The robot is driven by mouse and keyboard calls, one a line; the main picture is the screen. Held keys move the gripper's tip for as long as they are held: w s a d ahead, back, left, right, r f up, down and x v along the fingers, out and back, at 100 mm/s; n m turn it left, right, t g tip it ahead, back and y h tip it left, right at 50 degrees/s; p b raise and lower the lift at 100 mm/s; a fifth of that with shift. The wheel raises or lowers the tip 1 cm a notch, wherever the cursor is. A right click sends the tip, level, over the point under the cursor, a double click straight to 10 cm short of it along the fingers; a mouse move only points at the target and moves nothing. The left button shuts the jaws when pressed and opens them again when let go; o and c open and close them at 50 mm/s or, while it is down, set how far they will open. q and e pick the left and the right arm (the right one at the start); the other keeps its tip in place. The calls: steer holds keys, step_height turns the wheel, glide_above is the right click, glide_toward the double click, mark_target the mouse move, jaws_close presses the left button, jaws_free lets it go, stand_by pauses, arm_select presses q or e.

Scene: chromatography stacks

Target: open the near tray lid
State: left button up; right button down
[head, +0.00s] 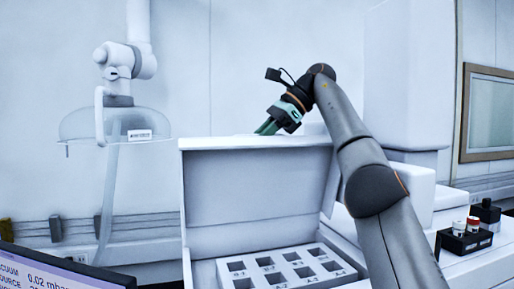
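The near tray lid (250,185) is a white panel standing raised, roughly upright, at the back of a white box. Under it the tray (270,262) shows, a white block with several dark square wells and small labels. My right arm comes in from the lower right and passes in front of the lid's right side. Its gripper (266,128), with green fingers, is at the lid's top edge, pointing down and left. I cannot tell whether it touches the lid or whether its fingers are open. My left gripper is out of view.
A clear extraction hood (115,122) hangs on a jointed arm at the left. A screen (50,272) fills the lower left corner. A dark vial rack (465,242) with capped vials and a dark bottle (486,213) stand on the bench at the right.

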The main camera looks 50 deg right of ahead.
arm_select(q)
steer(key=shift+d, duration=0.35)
arm_select(e)
steer(key=shift+w, duration=0.15)
steer(key=c, duration=1.1)
jaws_free()
steer(key=shift+c, duration=0.2)
steer(key=shift+d, duration=0.15)
